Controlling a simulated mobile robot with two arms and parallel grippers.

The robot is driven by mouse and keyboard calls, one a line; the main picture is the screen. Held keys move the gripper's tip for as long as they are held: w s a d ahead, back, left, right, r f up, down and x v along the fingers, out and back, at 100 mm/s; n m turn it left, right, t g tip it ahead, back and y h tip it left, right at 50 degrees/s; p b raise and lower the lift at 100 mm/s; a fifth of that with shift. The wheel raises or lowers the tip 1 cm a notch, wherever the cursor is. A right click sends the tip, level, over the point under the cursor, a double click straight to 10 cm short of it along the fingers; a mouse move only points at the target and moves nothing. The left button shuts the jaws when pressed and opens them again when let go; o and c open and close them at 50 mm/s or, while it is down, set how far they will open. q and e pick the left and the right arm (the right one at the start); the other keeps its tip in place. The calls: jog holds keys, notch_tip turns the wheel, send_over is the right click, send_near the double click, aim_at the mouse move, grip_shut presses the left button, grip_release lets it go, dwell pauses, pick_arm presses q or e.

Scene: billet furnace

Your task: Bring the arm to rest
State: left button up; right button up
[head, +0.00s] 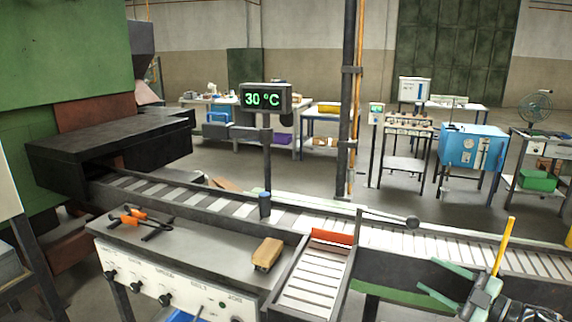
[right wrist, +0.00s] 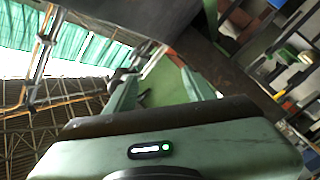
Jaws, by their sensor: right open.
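My right gripper (head: 426,274) is at the lower right of the head view, in front of the roller conveyor's near side. Its two green fingers are spread and point left, with nothing between them. In the right wrist view the same gripper (right wrist: 159,76) shows both fingers apart and the gap empty. A green light glows on its body. My left gripper does not show in either view.
A control bench (head: 190,248) carries orange-handled tongs (head: 143,219) and a wooden-backed brush (head: 268,253). The roller conveyor (head: 420,242) runs from the dark furnace mouth (head: 85,165) to the right. A black-knobbed lever (head: 413,221) and a yellow bar (head: 504,245) stand near my right gripper.

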jog(key=s+a+f+m+h, duration=0.3)
jog(key=a+f+m+h, duration=0.15)
jog(key=a+f, duration=0.3)
jog(key=s+a+f+m+h, duration=0.3)
jog(key=s+a+f+m, duration=0.15)
jog(key=a+f, duration=0.3)
jog(key=s+f+m+g+h, duration=0.1)
jog(key=s+f+m+g, duration=0.15)
jog(key=s, duration=0.75)
jog(key=s+f+m+g+h, duration=0.15)
jog(key=s+g, duration=0.25)
jog(key=s, duration=0.5)
jog(key=s+f+m+g+h, duration=0.2)
jog(key=s+m+g, duration=0.15)
jog(key=s, duration=0.65)
notch_tip(320, 180, down, 25)
jog(key=n+g, duration=0.1)
jog(key=g, duration=0.1)
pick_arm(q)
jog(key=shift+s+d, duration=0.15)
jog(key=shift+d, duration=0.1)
pick_arm(e)
jog(key=s+d+f, duration=0.3)
jog(key=s+f, duration=1.4)
jog(key=s, duration=0.1)
jog(key=shift+f+g, duration=0.15)
jog(key=shift+g, duration=0.25)
jog(key=shift+s+d, duration=0.1)
